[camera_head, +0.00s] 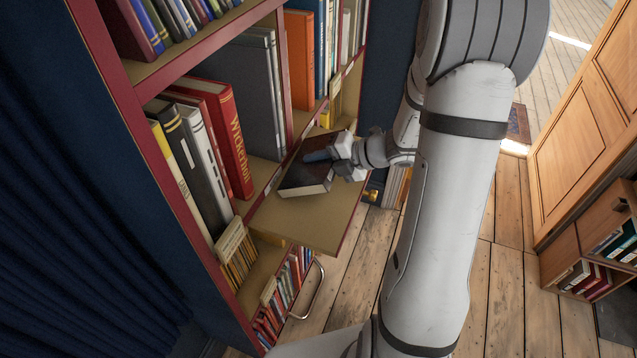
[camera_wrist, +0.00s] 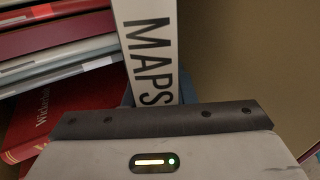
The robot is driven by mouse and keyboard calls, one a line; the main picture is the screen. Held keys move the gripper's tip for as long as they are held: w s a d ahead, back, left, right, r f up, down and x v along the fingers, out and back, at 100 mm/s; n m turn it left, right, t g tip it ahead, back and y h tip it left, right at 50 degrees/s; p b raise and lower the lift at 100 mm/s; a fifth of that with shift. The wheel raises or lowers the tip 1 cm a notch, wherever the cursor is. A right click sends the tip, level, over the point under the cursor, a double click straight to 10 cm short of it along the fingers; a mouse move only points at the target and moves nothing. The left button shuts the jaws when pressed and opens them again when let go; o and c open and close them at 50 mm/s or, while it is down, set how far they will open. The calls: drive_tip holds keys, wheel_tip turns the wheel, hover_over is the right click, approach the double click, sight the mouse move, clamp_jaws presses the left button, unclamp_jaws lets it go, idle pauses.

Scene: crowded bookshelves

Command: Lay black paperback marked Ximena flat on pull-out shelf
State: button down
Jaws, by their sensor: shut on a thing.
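A black-covered book (camera_head: 303,174) lies about level over the left-back part of the tan pull-out shelf (camera_head: 300,227). A pale edge faces the front. I cannot tell whether it rests on the shelf or hovers just above. No Ximena marking is legible.
A red book (camera_head: 228,140) and other upright books stand in the bookcase left of the shelf. A large grey book (camera_head: 262,90) stands behind it. More books fill the row below. The front of the pull-out shelf is clear. A wooden cabinet (camera_head: 590,130) stands at right.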

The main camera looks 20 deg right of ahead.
drive_tip(key=shift+f, duration=0.15)
drive_tip(key=c, duration=1.4)
unclamp_jaws()
drive_tip(key=shift+o, duration=0.2)
drive_tip(key=p+v, duration=0.6)
drive_tip(key=v, duration=0.1)
drive_tip(key=shift+s+d+r, duration=0.1)
drive_tip(key=shift+s+r, duration=0.05)
drive_tip(key=shift+r, duration=0.05)
drive_tip(key=shift+s+d, duration=0.2)
drive_tip(key=shift+d, duration=0.05)
wheel_tip(320, 180, up, 7)
drive_tip(key=s+d+p, duration=0.1)
drive_tip(key=d+p, duration=0.1)
drive_tip(key=p, duration=0.2)
drive_tip(key=shift+r+p, duration=0.2)
drive_tip(key=shift+p, duration=0.1)
